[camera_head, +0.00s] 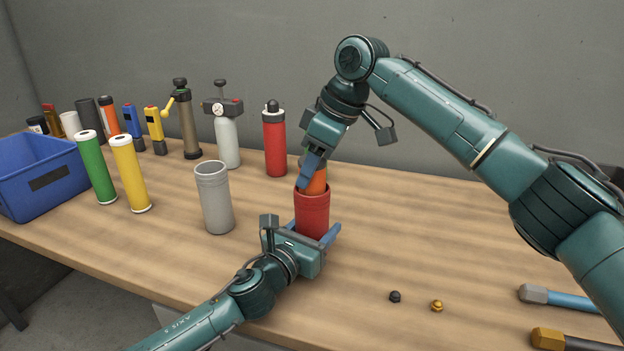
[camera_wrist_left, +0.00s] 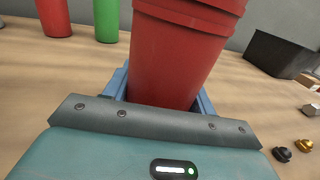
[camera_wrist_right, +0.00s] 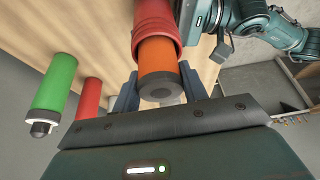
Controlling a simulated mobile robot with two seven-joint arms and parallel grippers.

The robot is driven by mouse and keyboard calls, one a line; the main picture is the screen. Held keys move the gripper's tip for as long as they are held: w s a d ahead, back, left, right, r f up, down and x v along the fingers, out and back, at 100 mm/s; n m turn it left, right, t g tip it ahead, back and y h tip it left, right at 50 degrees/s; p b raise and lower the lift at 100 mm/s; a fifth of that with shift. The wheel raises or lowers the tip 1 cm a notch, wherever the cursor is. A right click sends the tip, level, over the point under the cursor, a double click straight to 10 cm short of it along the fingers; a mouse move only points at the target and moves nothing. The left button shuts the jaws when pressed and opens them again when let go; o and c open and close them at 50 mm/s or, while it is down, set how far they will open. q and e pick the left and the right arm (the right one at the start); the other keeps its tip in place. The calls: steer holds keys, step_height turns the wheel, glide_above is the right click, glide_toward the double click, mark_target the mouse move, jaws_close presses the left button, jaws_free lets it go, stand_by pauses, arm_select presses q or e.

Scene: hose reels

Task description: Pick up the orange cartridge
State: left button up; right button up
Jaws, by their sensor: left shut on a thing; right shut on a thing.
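The orange cartridge (camera_head: 317,184) stands with its lower part inside the red cup (camera_head: 312,212), whose rim hides its lower end. My right gripper (camera_head: 311,176) comes from above and is shut on the cartridge's upper end. The right wrist view shows the cartridge (camera_wrist_right: 158,60) with its grey end between the fingers (camera_wrist_right: 158,88) and the red cup's rim (camera_wrist_right: 155,28) around it. My left gripper (camera_head: 314,234) is shut on the red cup low on its sides, near the table. The red cup also fills the middle of the left wrist view (camera_wrist_left: 182,55).
A grey cup (camera_head: 214,200), a yellow tube (camera_head: 131,175), a green tube (camera_head: 96,168) and a blue bin (camera_head: 35,200) stand left. A red bottle (camera_head: 275,146) stands close behind. Black (camera_head: 395,297) and brass (camera_head: 437,306) fittings lie front right. Table between is clear.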

step_height(320, 180, up, 17)
stand_by(0.4)
arm_select(q)
steer(key=o, duration=1.2)
steer(key=shift+c, duration=0.2)
